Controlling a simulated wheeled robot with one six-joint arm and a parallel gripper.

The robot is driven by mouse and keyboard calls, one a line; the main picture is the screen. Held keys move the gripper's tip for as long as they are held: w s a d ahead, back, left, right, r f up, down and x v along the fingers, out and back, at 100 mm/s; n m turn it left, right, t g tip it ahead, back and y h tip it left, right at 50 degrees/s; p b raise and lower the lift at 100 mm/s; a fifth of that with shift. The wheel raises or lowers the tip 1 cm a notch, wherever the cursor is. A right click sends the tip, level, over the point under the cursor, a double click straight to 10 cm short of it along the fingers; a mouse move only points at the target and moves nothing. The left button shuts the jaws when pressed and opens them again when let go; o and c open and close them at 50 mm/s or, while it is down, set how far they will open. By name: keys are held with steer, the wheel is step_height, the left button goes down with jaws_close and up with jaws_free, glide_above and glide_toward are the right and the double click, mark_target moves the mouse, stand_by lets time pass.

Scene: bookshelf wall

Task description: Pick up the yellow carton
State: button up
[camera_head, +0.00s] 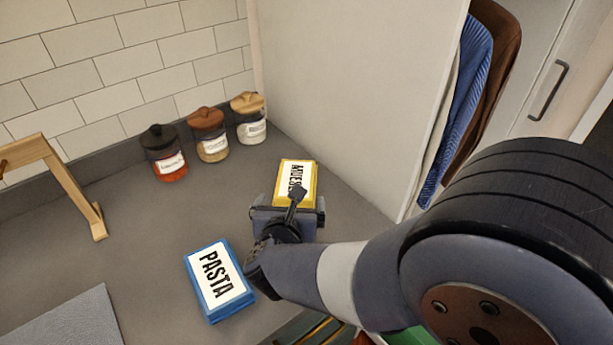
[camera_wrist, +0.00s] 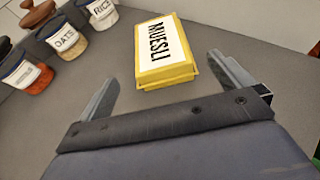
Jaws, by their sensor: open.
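The yellow carton (camera_head: 297,180) has a white label reading MUESLI and lies flat on the grey counter. In the wrist view the yellow carton (camera_wrist: 163,55) lies ahead of the fingertips, toward the right finger. My gripper (camera_wrist: 168,72) is open and empty, with its two fingers spread apart. In the head view my gripper (camera_head: 290,212) is at the carton's near end and hides part of it. The fingertips cannot be made out clearly there, and whether they touch the carton cannot be told.
A blue pasta box (camera_head: 219,281) lies left of my gripper. Several lidded jars (camera_head: 209,137) stand along the back wall. A wooden stand (camera_head: 70,180) is at the left, above a grey mat (camera_head: 75,325). A pale panel (camera_head: 350,90) rises behind the carton.

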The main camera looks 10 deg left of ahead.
steer(key=shift+f+p+x, duration=0.2)
steer(key=shift+p+x, duration=0.45)
steer(key=shift+x, duration=4.05)
steer(key=shift+s, duration=0.15)
steer(key=shift+c, duration=0.2)
steer(key=c, duration=1)
